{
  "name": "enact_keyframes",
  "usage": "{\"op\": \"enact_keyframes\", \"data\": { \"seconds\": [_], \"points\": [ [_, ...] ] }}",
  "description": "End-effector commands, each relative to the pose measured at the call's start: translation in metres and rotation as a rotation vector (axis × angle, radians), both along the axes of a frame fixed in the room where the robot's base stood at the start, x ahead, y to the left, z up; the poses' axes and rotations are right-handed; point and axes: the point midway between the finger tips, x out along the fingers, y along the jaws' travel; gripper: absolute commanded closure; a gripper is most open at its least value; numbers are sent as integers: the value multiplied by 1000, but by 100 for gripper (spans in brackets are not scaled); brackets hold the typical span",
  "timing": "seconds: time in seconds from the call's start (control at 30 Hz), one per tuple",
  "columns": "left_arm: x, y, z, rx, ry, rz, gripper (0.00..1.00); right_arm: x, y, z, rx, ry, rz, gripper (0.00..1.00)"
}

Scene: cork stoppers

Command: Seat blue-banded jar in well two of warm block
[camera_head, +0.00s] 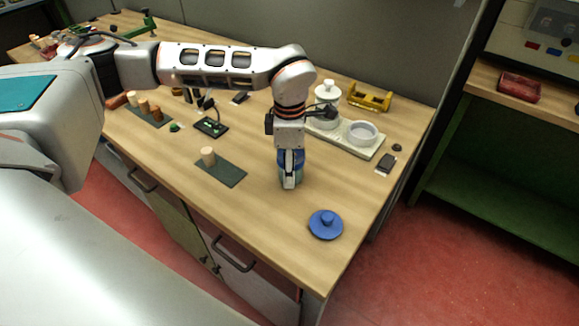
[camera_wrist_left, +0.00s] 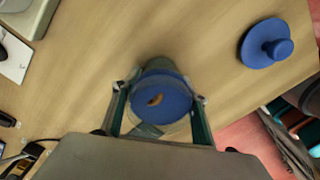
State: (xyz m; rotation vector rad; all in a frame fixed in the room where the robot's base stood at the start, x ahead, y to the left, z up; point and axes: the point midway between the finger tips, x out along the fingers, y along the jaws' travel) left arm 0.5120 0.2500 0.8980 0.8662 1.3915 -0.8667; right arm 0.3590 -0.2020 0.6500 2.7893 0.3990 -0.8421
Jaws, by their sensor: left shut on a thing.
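My left gripper (camera_head: 290,184) points down over the middle of the wooden table and is shut on the blue-banded jar (camera_head: 297,160). In the left wrist view the jar (camera_wrist_left: 160,98) sits between the two fingers, showing a round blue area with a small orange-brown piece. Whether its base touches the table is unclear. A pale block (camera_head: 356,147), likely the warm block, lies behind and right of the gripper. It carries a white lidded jar (camera_head: 327,104) and an empty-looking white round well or dish (camera_head: 362,132). Well numbers are unreadable. My right gripper is out of view.
A blue knobbed lid (camera_head: 326,224) lies near the front edge; it also shows in the left wrist view (camera_wrist_left: 266,43). A dark mat (camera_head: 222,173) with a cork is left of the gripper. A yellow stand (camera_head: 369,97) is behind the block. Table between jar and block is clear.

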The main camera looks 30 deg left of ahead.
Motion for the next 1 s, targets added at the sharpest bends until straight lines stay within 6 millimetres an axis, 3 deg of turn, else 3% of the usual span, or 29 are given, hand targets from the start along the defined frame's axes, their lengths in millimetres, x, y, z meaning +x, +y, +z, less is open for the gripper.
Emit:
{"op": "enact_keyframes", "data": {
  "seconds": [1.0],
  "points": [
    [1,0,37,0,-2,0,87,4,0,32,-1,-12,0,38]
  ]
}}
